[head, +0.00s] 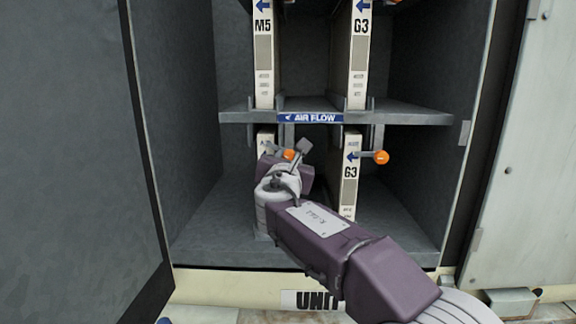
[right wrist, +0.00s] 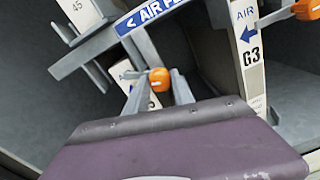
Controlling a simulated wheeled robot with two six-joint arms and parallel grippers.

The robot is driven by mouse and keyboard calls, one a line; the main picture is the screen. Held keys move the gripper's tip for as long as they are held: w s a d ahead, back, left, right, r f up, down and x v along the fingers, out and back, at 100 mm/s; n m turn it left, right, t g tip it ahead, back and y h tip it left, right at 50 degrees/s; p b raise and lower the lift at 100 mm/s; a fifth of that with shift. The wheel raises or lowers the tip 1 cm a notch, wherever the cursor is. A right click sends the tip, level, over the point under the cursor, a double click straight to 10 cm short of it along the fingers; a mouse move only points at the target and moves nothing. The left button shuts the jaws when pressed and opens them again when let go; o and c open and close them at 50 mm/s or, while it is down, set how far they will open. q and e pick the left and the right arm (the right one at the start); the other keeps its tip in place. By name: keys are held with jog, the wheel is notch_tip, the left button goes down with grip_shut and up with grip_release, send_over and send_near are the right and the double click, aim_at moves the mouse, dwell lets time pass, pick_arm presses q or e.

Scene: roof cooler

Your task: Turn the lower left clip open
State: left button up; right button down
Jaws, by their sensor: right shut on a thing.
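The lower left clip (head: 289,154) has an orange knob and a short grey lever. It is at the top of the lower left filter (head: 265,140). In the right wrist view the clip's orange knob (right wrist: 159,80) sits between my two grey fingertips, and its lever runs left over the filter's white front. My right gripper (head: 291,160) is shut on this clip; its fingertips also show in the right wrist view (right wrist: 158,90). My purple and white wrist hides most of the lower left filter in the head view. My left gripper is not in view.
The lower right filter (head: 349,190), marked G3, has its own orange-knobbed clip (head: 381,157) lying sideways. A shelf with an AIR FLOW label (head: 310,118) runs just above. Two filters stand on it. An open door (head: 75,170) is at left.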

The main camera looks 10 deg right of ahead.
jog(key=m+b, duration=0.5)
jog(key=m, duration=0.7)
jog(key=shift+d+y+b, duration=0.1)
jog(key=shift+y+b, duration=0.2)
jog(key=shift+y, duration=0.1)
jog(key=shift+m, duration=0.3)
jog(key=c, duration=1.1)
grip_release()
jog(key=b+v, duration=0.1)
jog(key=v, duration=0.8)
